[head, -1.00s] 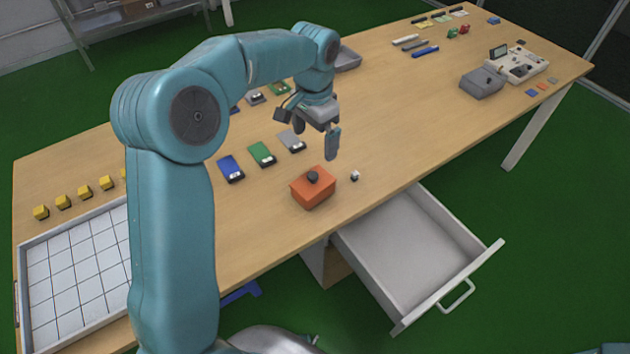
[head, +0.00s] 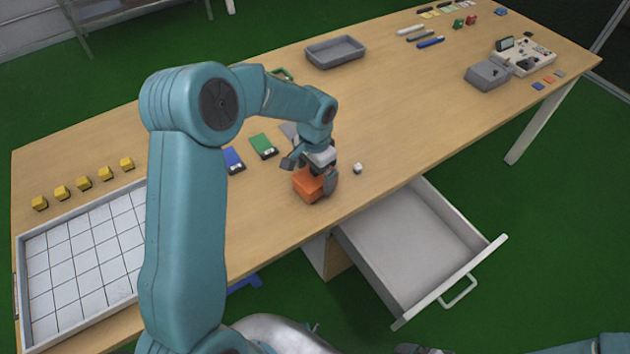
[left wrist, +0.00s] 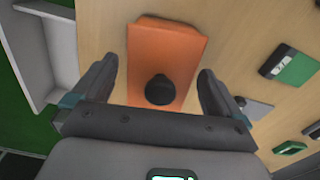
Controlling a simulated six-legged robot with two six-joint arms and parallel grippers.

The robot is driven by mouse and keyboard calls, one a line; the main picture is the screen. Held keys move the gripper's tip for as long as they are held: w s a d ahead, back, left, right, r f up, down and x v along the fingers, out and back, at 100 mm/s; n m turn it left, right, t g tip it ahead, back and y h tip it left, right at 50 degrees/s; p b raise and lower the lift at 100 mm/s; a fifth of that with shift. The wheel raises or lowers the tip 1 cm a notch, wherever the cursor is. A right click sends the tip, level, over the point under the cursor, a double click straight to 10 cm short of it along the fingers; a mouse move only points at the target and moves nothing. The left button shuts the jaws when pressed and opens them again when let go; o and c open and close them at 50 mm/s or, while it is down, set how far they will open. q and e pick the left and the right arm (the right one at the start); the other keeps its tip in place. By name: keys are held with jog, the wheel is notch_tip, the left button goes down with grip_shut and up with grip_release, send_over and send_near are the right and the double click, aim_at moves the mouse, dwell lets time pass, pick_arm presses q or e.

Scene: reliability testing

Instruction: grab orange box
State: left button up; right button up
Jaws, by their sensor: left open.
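The orange box (head: 306,185) sits on the wooden table near its front edge, just left of the open drawer. In the left wrist view the orange box (left wrist: 165,55) has a round black knob on top. My left gripper (head: 314,176) is right over the box and partly hides it. In the left wrist view its two dark fingers (left wrist: 160,82) are spread, one on each side of the box and knob, with nothing held. I cannot tell whether the fingers touch the box. My right gripper does not show.
An open drawer (head: 405,235) sticks out in front. Blue (head: 234,160) and green (head: 263,146) items lie behind left. A white grid tray (head: 80,262) and several yellow blocks are at the left. The table's middle is clear.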

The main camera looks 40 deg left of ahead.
pick_arm(q)
jog(key=shift+w+f, duration=0.1)
jog(key=shift+f, duration=0.7)
jog(key=c, duration=1)
jog(key=shift+o, duration=0.2)
jog(key=shift+r, duration=0.15)
